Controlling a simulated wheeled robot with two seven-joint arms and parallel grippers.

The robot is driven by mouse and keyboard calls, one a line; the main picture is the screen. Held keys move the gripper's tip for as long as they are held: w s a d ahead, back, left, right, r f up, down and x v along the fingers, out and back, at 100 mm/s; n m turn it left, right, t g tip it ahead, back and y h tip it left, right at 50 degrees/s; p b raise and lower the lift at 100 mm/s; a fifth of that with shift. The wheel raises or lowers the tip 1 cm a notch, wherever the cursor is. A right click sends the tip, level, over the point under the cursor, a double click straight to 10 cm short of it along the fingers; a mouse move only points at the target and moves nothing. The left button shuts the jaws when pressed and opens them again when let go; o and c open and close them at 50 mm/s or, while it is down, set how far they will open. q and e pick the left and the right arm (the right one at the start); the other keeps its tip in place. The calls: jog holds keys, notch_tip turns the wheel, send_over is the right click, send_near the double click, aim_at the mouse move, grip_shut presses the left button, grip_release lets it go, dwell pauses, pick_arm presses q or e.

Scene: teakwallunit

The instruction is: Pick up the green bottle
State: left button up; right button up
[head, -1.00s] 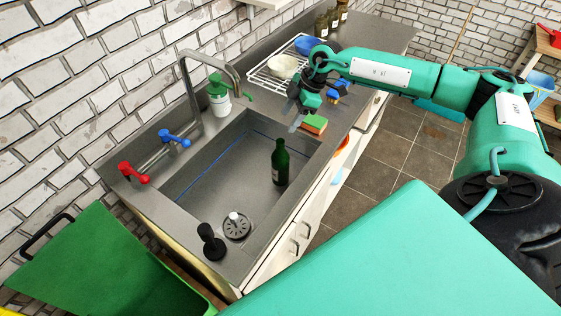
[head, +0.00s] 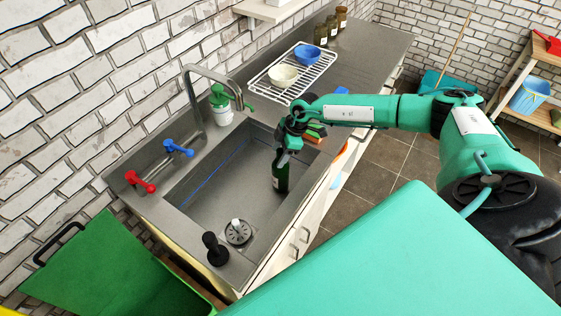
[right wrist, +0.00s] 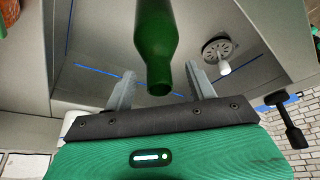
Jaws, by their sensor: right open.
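The green bottle (head: 281,178) stands upright in the sink (head: 215,195), near its right side. Its top is hidden behind my right gripper in the head view. My right gripper (head: 281,158) is over the bottle's upper end, pointing down. In the right wrist view the bottle (right wrist: 157,45) lies between and beyond the two grey fingers of the right gripper (right wrist: 160,88), with its mouth toward the palm. The fingers are open, with a gap on each side of the neck. My left gripper is not in view.
A tap (head: 190,95) rises behind the sink, with a soap bottle (head: 221,105) beside it. A black plunger-like object (head: 215,249) stands at the near edge by the drain (head: 238,232). A dish rack (head: 292,72) holds two bowls behind the arm.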

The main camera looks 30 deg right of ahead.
jog(key=shift+x, duration=0.8)
grip_shut()
jog(key=shift+r, duration=0.15)
